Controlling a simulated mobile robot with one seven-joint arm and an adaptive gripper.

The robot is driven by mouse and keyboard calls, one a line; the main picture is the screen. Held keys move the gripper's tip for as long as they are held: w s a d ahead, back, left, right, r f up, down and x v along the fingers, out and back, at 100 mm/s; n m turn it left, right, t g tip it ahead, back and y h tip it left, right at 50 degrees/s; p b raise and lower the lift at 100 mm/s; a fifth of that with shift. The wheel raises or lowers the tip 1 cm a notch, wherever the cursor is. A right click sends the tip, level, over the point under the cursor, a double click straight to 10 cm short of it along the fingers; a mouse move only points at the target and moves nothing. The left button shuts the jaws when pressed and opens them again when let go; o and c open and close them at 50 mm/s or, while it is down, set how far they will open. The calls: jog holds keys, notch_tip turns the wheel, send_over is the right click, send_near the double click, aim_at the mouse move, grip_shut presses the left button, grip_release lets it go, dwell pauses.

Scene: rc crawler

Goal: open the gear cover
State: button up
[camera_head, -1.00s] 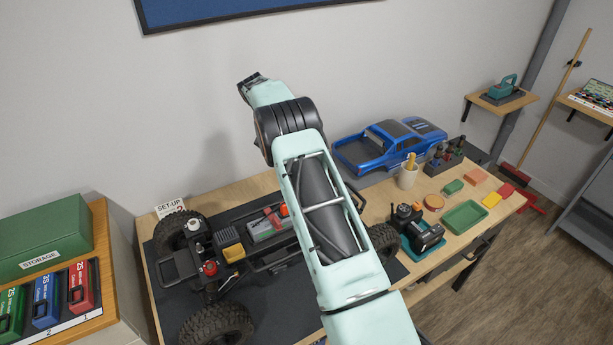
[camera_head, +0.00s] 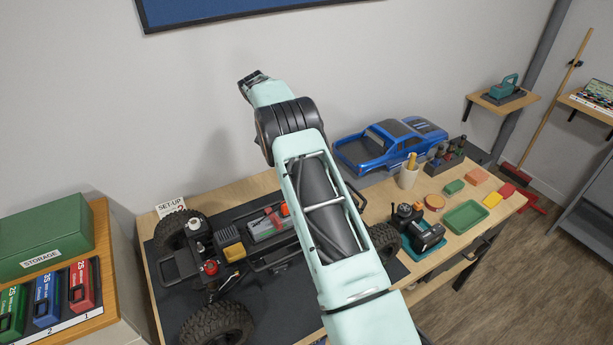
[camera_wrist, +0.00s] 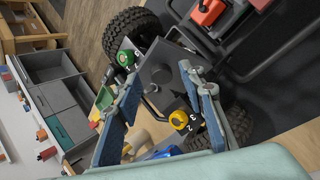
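The RC crawler chassis (camera_head: 178,268) stands on a dark mat on the bench in the head view, partly hidden by my arm. In the wrist view, a dark grey box-like part (camera_wrist: 163,72) of the crawler lies beyond my fingertips, near a wheel (camera_wrist: 128,32). It may be the gear cover, but I cannot tell for sure. A green knob (camera_wrist: 126,58) and a yellow knob (camera_wrist: 180,120) sit on either side of it. My gripper (camera_wrist: 160,78) is open, with its blue-padded fingers wide apart and nothing visibly held.
A blue truck body (camera_head: 388,143) lies at the back of the bench. A green tray (camera_head: 465,217) and a dark tool (camera_head: 425,238) lie to the right. A storage shelf with a green box (camera_head: 45,240) stands at the left. A grey drawer unit (camera_wrist: 60,95) shows in the wrist view.

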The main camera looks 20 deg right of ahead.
notch_tip(320, 180, up, 10)
jog(key=shift+f, duration=0.2)
